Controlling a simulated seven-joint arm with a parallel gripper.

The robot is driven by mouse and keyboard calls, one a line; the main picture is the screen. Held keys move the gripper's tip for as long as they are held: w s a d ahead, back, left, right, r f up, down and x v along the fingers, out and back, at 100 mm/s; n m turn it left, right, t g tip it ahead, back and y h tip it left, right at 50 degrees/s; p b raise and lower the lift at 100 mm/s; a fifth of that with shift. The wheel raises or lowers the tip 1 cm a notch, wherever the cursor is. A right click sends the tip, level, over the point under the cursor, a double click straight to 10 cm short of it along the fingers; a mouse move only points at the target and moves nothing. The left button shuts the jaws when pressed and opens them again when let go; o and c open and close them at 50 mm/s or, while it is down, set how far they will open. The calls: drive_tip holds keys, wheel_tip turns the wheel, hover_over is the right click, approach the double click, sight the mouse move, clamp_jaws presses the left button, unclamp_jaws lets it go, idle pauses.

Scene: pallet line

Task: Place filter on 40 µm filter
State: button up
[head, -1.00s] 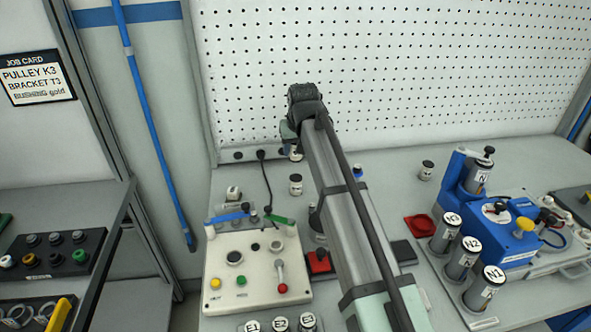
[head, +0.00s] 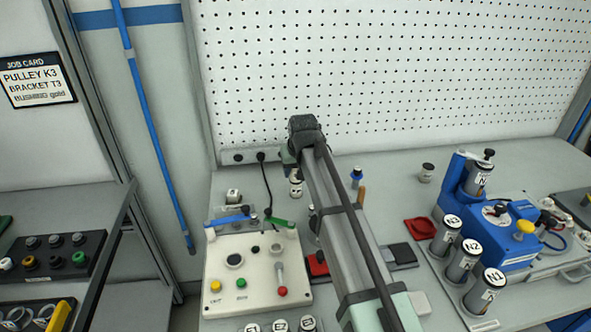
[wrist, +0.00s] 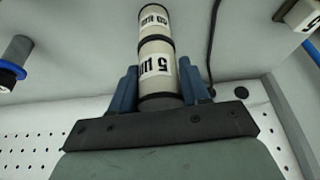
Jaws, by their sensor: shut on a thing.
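The 5 µm filter (wrist: 157,64), a white cylinder with dark end rings, is between the blue fingers of my gripper (wrist: 159,77), which is shut on it. The wrist view is upside down. The white 40 µm filter (wrist: 153,20) stands on the bench in line below the held filter. The two appear to meet end to end at a dark ring, but I cannot tell whether the held one is fully seated. In the head view the 40 µm filter (head: 296,189) shows below my wrist. My arm partly hides the gripper there.
A control box (head: 258,268) with buttons and a lever stands in front. A blue-topped bottle (head: 356,177) and a small dark-topped jar (head: 427,172) stand right of my arm. A blue fixture (head: 500,240) is at the far right. The pegboard (head: 400,80) rises behind.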

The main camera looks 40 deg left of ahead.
drive_tip(key=o, duration=1)
drive_tip(key=v, duration=1.2)
drive_tip(key=shift+a+r, duration=0.1)
drive_tip(key=shift+r, duration=0.05)
